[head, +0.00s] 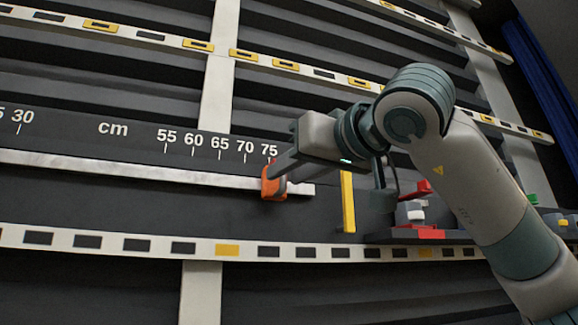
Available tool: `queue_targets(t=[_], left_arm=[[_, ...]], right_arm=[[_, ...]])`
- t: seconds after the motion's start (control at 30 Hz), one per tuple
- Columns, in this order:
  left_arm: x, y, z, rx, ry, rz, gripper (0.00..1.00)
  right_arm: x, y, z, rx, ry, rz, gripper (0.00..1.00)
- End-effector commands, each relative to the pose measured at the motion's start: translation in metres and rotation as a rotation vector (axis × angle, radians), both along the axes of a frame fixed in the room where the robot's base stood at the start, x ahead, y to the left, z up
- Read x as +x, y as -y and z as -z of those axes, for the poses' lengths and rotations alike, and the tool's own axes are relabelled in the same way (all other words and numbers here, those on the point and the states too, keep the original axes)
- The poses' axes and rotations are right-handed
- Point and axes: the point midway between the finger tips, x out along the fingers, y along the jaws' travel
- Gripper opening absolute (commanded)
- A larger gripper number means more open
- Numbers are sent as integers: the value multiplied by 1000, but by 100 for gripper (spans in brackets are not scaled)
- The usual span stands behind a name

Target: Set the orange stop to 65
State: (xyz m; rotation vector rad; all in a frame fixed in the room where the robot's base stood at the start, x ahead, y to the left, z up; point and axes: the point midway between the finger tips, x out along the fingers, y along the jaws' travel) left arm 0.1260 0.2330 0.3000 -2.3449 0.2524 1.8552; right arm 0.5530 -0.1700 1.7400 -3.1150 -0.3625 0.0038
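The orange stop (272,188) sits on the pale metal rail (120,174), close to the rail's right end. Its red pointer is at about the 75 mark of the cm scale (215,144); the 65 mark is to its left. My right gripper (279,171) reaches in from the right, with its grey fingers at the stop, partly covering its right side. The far finger is mostly hidden, so I cannot tell whether the fingers are clamped on the stop or only around it. My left gripper is out of view.
A yellow upright bar (348,201) stands just right of the rail's end. A red and white device (417,213) is further right, beneath my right arm. Slotted white strips (110,241) cross the dark slatted wall above and below. The rail left of the stop is clear.

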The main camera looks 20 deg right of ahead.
Motion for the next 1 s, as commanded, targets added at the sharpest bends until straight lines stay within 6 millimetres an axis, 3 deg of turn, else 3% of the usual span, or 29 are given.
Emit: queue_targets(t=[0.47,0.6,0.83,1.0], left_arm=[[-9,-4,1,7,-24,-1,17],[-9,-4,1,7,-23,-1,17],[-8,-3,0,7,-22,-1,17],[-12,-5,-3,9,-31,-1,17]], right_arm=[[8,-2,0,0,1,1,28],[8,-2,0,0,1,1,0],[8,-5,0,-1,0,0,0],[7,-34,-1,-4,0,-3,0]])
